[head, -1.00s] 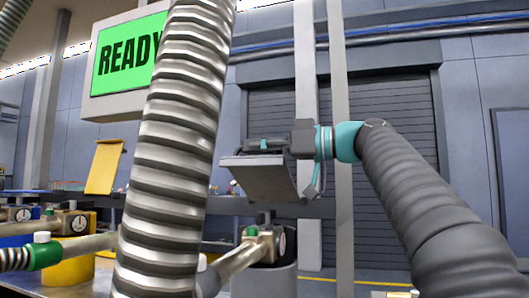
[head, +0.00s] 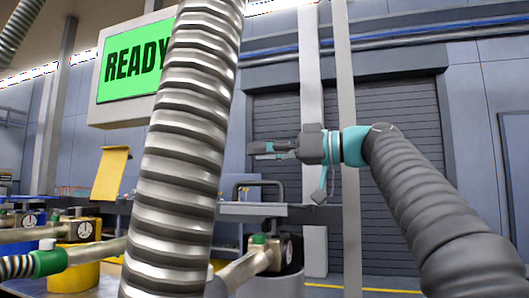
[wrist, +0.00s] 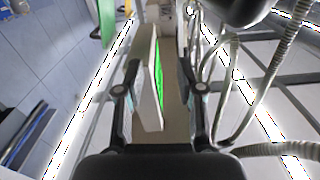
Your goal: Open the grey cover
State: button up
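The grey cover (head: 252,211) lies roughly level in the head view, seen edge-on, with a dark bar handle (head: 261,185) standing above it. The metal hose hides its left part. My gripper (head: 268,150) is above the cover, pointing left, clear of the handle. In the wrist view my gripper (wrist: 158,65) has its fingers apart with nothing held between them. The cover cannot be made out in the wrist view.
A thick ribbed metal hose (head: 187,150) crosses close in front. A green READY screen (head: 135,62) hangs at upper left. A yellow panel (head: 110,173) stands tilted at left. Pipe fittings with gauges (head: 262,255) sit below the cover. A grey post (head: 345,230) stands behind my arm.

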jog(key=v, duration=1.2)
dwell(0.3)
